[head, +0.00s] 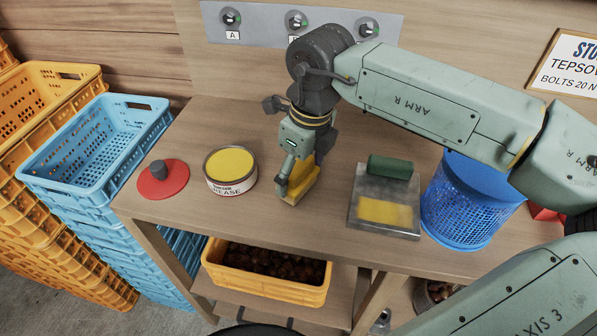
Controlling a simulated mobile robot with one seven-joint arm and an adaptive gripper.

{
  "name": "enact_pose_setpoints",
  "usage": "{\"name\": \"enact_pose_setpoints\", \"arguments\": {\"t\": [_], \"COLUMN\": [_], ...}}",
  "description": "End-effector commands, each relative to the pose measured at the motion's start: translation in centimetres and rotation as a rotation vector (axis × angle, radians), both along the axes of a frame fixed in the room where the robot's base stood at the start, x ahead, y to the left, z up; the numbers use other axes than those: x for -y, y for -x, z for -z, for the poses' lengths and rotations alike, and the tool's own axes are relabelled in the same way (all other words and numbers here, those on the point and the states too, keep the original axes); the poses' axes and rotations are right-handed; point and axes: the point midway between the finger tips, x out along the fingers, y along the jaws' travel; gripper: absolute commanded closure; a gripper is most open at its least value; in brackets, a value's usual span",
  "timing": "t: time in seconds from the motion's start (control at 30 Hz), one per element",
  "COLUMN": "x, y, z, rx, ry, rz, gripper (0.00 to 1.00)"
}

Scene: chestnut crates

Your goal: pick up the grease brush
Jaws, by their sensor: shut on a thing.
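My gripper (297,178) points down over the middle of the bench and is shut on a yellow, block-like thing, which I take to be the grease brush (305,188). The fingers hide much of it. Its lower end is at or just above the bench top; I cannot tell whether it touches. An open grease tin (231,169) with yellow grease inside stands to the left of my gripper.
A red lid with a dark knob (164,180) lies left of the tin. A grey plate (384,228) with a yellow patch and a green roll (390,167) is to the right, beside a blue basket (463,205). Blue crates (95,150) stand left; a yellow crate (266,287) sits below.

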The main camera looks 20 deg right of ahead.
Motion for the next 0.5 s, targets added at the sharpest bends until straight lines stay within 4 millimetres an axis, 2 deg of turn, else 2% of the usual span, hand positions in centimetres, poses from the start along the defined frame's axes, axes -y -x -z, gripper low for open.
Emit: {"name": "enact_pose_setpoints", "arguments": {"t": [0.27, 0.5], "x": [0.0, 0.1], "y": [-0.1, 5.1], "z": [-2.7, -3.2], "rx": [0.003, 0.003], "ry": [0.001, 0.000], "rz": [0.001, 0.003], "gripper": [0.60, 0.60]}}
